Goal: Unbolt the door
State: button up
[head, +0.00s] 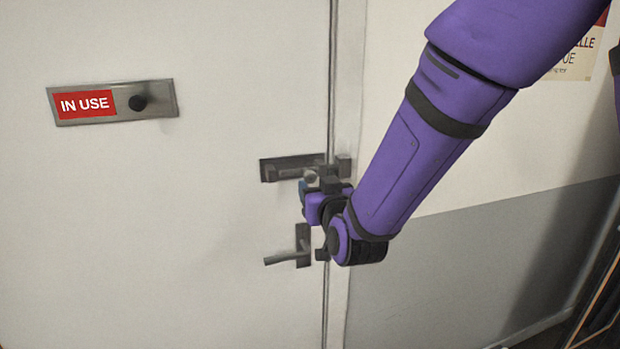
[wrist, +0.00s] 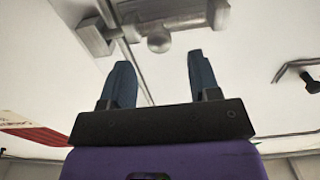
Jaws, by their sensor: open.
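The door (head: 190,220) is white and closed. A grey metal slide bolt (head: 283,168) is mounted near its right edge, with a small round knob (head: 311,178). A keeper block (head: 344,166) sits on the frame; the bar appears to reach across the door gap to it. In the wrist view the bolt (wrist: 168,18) and its knob (wrist: 158,43) show above the fingertips, with the keeper (wrist: 96,37) to the left. My gripper (wrist: 158,60) is open and empty. The knob lies in line with the space between its two blue fingers, just beyond their tips, apparently not touched. In the head view my gripper (head: 304,188) is just below the bolt, partly hidden.
A lever handle (head: 290,258) sits on the door below the bolt, close to my gripper; it also shows in the wrist view (wrist: 300,75). A red "IN USE" sign plate (head: 112,102) with a black knob is at the upper left. A poster (head: 585,55) hangs on the right wall.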

aim_at(310, 177)
jog(key=shift+x, duration=3.05)
